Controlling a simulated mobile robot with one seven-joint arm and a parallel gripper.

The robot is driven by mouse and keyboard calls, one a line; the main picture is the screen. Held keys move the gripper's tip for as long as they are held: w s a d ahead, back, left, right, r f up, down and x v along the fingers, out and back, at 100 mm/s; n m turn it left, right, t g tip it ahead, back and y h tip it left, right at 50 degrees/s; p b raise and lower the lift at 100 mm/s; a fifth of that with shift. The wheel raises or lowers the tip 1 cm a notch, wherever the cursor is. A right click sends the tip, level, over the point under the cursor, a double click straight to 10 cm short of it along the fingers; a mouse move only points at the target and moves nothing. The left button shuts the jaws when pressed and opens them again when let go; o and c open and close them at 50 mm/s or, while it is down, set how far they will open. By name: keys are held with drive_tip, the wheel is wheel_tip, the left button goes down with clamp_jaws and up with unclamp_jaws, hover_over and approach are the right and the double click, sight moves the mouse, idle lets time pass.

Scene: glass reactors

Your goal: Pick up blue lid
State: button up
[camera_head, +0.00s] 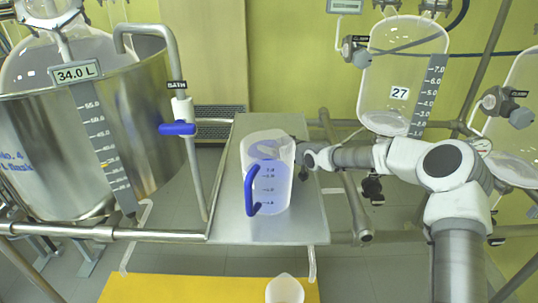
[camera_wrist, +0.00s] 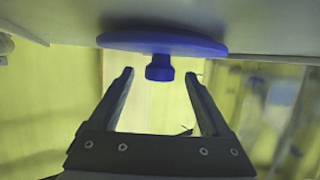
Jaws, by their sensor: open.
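The blue lid (camera_wrist: 163,42) shows in the wrist view as a wide thin disc with a short round knob (camera_wrist: 159,68) towards my gripper. My gripper (camera_wrist: 160,74) is open, with one finger on each side of the knob and a gap visible on both sides. The knob does not appear to be held. In the head view my arm reaches in from the right, and its end is largely hidden behind the clear jug. The lid cannot be made out in the head view.
A clear jug (camera_head: 270,180) with a blue handle stands on a metal shelf (camera_head: 297,226), close to my arm's end. A large steel vessel (camera_head: 150,120) is at left. A glass reactor (camera_head: 403,65) hangs at right. A pale cup (camera_head: 284,289) is at the bottom.

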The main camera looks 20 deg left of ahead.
drive_tip(key=shift+w+a+f, duration=0.15)
drive_tip(key=shift+w+a, duration=0.15)
clamp_jaws()
idle(0.3)
